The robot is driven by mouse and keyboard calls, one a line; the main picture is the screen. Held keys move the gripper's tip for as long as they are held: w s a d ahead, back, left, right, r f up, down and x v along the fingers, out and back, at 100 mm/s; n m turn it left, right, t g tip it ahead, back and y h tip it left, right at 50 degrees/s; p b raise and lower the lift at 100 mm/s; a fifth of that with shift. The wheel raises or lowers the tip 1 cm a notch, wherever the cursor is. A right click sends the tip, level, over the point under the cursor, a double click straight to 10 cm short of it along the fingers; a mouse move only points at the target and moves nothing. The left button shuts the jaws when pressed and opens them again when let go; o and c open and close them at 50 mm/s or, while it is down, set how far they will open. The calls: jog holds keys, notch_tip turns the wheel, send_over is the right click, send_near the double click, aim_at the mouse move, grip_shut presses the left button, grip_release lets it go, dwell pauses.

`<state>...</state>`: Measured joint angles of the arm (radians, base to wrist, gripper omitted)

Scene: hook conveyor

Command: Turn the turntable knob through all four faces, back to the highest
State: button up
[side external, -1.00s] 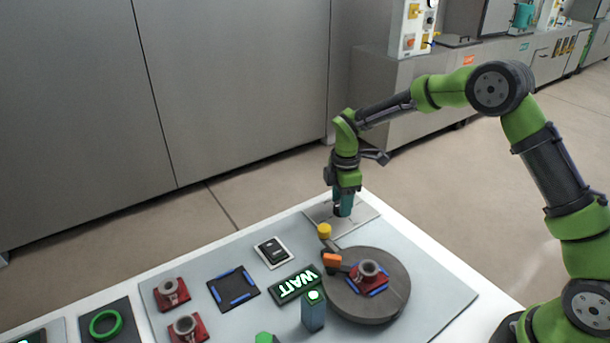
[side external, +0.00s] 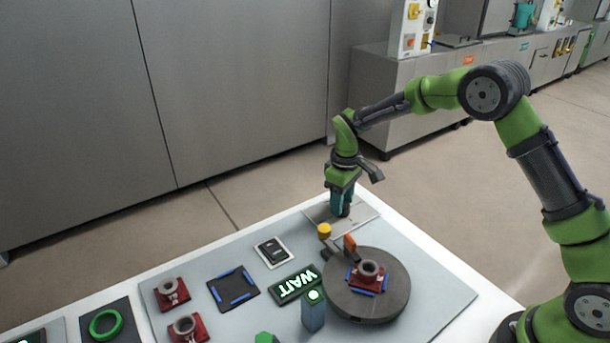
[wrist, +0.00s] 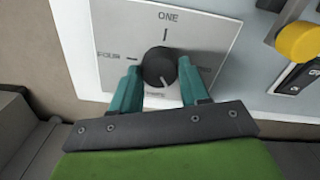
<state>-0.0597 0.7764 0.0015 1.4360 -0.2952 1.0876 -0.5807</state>
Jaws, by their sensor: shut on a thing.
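The black turntable knob (wrist: 159,66) sits on a pale dial plate (wrist: 100,25). ONE shows at the top and FOUR at the left; the lower label is mostly covered and the right one is hidden by a finger. The knob's white pointer line points down, slightly right. My gripper (wrist: 158,78) is shut on the knob, one teal finger on each side; it also shows in the side view (side external: 340,212). The round grey turntable (side external: 390,301) carries a red part (side external: 368,275) with a grey ring on top, between blue marks.
An orange-tipped dark piece (side external: 350,243) stands at the turntable's back edge, near a yellow cap (side external: 324,229). A post with a green-lit top (side external: 313,314) stands left of the turntable. Two red parts (side external: 172,293) (side external: 187,328) sit at the left.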

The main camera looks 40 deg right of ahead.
jog(key=m, duration=0.6)
jog(key=shift+r+m, duration=0.1)
jog(key=shift+m, duration=0.2)
dwell(0.5)
jog(key=o, duration=1.1)
jog(key=shift+c, duration=0.2)
notch_tip(320, 180, up, 17)
jog(key=shift+o, duration=0.3)
